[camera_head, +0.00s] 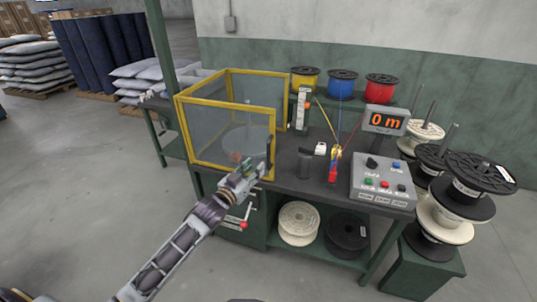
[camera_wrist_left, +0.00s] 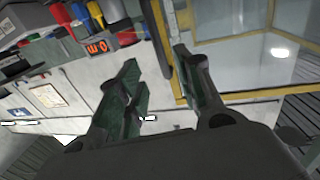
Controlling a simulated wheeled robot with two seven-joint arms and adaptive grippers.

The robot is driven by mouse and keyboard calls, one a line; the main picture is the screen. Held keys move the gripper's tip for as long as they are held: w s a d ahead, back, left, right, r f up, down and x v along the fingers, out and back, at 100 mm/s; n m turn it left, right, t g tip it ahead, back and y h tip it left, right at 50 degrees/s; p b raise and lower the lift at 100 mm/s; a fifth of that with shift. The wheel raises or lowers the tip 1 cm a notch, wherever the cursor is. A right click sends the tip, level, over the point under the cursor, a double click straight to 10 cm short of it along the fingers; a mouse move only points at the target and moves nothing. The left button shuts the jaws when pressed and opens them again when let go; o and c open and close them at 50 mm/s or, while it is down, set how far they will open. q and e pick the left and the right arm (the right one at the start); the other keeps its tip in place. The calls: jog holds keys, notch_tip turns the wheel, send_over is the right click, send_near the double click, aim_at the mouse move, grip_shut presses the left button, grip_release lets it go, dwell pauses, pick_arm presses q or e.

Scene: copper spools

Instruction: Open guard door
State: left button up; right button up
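The guard is a yellow-framed box with clear panels (camera_head: 215,130) at the table's left end. Its front door looks closed, and a dark upright handle (camera_head: 269,158) is at its right edge. In the left wrist view the handle (camera_wrist_left: 158,38) shows as a dark bar between the fingertips, with the yellow frame beside it. My left gripper (camera_head: 262,165) is at this edge. Its fingers (camera_wrist_left: 157,56) are apart, one on each side of the bar, and I see no clear contact. A pale round shape shows blurred behind the panel. My right gripper is out of view.
The dark table (camera_head: 290,187) holds a control box (camera_head: 383,182), a display reading 0 m (camera_head: 385,121) and several coloured spools at the back. Spool stacks (camera_head: 455,205) stand at the right. The floor in front (camera_head: 90,200) is clear.

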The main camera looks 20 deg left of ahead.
pick_arm(q)
send_over(268, 167)
jog(key=shift+w+b, duration=0.3)
jog(key=shift+w, duration=0.15)
dwell(0.8)
grip_shut()
dwell(0.3)
